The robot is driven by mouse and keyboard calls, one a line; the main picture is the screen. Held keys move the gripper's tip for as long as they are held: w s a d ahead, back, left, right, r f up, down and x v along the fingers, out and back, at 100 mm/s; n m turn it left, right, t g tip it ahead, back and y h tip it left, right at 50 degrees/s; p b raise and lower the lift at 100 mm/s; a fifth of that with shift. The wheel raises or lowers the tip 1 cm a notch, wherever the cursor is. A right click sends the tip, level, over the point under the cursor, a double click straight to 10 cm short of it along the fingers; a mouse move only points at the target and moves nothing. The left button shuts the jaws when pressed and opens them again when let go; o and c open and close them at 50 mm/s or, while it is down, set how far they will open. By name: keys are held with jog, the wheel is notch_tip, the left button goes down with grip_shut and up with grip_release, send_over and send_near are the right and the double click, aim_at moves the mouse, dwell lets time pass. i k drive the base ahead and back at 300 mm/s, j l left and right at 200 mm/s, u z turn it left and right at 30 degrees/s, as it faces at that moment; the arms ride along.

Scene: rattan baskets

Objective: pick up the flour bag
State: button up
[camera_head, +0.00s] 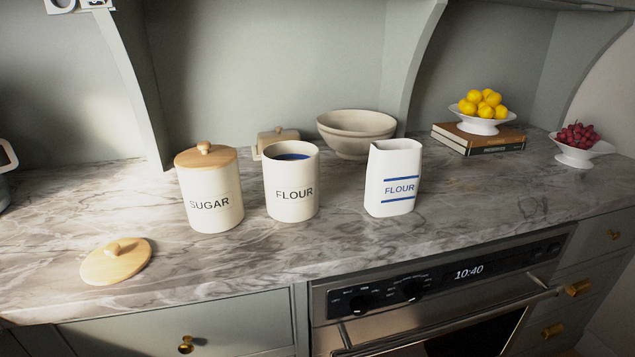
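The flour bag (393,178) is white with blue stripes and the word FLOUR. It stands upright on the marble counter, right of the middle of the head view. A white FLOUR canister (292,187) stands to its left, apart from it, with no lid on and something dark blue inside its mouth. My gripper is not in view, and nothing touches or covers the bag.
A lidded SUGAR canister (210,192) stands further left. A wooden lid (116,261) lies near the counter's front edge. A beige bowl (356,134) stands behind the bag. Books (478,139) bear a lemon bowl (482,124). An oven (440,293) is below. Counter right of the bag is clear.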

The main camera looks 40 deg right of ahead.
aim_at(394, 175)
jog(key=i+l+z, duration=0.3)
jog(key=z, duration=0.15)
jog(key=i+l+z, duration=0.45)
jog(key=l+u, duration=0.3)
jog(key=l, duration=0.25)
jog(key=k+l+u, duration=0.1)
jog(key=l+u, duration=0.2)
jog(key=l, duration=0.25)
jog(key=j+z, duration=0.3)
jog(key=j, duration=0.2)
